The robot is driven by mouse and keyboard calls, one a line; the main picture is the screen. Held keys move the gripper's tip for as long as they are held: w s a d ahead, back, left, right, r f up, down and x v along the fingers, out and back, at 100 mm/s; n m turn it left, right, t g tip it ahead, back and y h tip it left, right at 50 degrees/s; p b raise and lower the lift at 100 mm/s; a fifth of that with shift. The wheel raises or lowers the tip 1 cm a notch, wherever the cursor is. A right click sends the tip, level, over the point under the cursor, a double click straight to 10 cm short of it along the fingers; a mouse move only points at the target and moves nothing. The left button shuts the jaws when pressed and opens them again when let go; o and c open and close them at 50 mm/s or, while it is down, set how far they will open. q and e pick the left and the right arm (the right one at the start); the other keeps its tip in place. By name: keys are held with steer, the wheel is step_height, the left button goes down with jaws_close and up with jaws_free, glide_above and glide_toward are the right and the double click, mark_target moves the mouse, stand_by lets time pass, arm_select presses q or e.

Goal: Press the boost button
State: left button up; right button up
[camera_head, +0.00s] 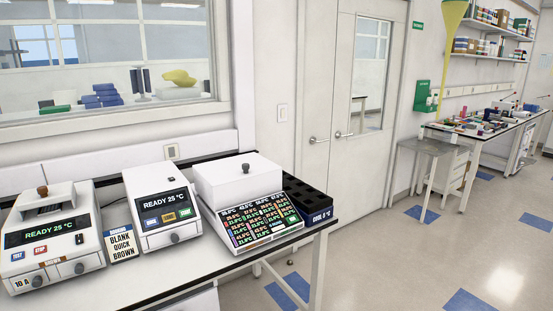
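Three white thermal cyclers stand in a row on the bench at the lower left. The left cycler (53,236) reads READY 25 °C and has a blue button (18,255) and a red button (40,250) below its screen. The middle cycler (160,204) also reads READY 25 °C, with a row of small coloured buttons (168,217) under the text. The right cycler (238,178) has a dark sloped panel (264,219) full of temperature readings. The button lettering is too small for me to tell which one is boost. Neither of my grippers is in view.
A sign card (121,244) reading BLANK QUICK BROWN stands between the left and middle cyclers. A dark block (307,199) marked COOL sits at the bench's right end. The bench front edge (190,271) is clear. Open floor (400,265) lies to the right.

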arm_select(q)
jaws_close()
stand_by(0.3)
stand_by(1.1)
